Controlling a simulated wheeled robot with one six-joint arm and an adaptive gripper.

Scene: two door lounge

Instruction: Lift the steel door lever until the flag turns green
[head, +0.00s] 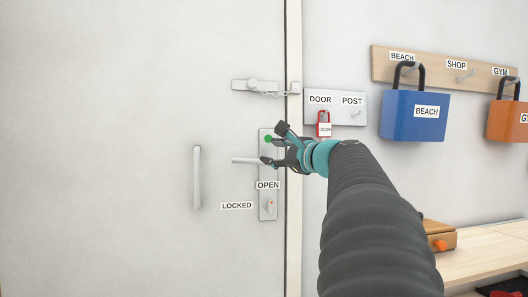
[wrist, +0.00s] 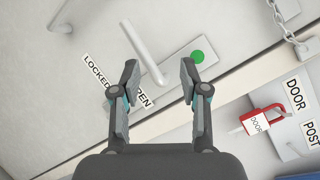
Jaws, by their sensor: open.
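The steel door lever (head: 245,160) sticks out to the left from a steel plate (head: 268,205) on the white door, looking about level. In the wrist view the lever (wrist: 141,48) runs from upper left down to its pivot end, which shows between my fingertips. The round flag (head: 268,139) on the plate above the lever is green; it also shows green in the wrist view (wrist: 197,56). My gripper (head: 273,144) is open at the plate, its fingers spread around the lever's pivot end. I cannot tell whether a finger touches the lever.
A turn knob (head: 270,205) sits below the lever, by OPEN and LOCKED labels. A door chain (head: 270,88) is above. A fixed pull handle (head: 197,177) is at left. Right of the frame are a red padlock (head: 323,129), a blue padlock (head: 414,116) and a wooden bench (head: 480,262).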

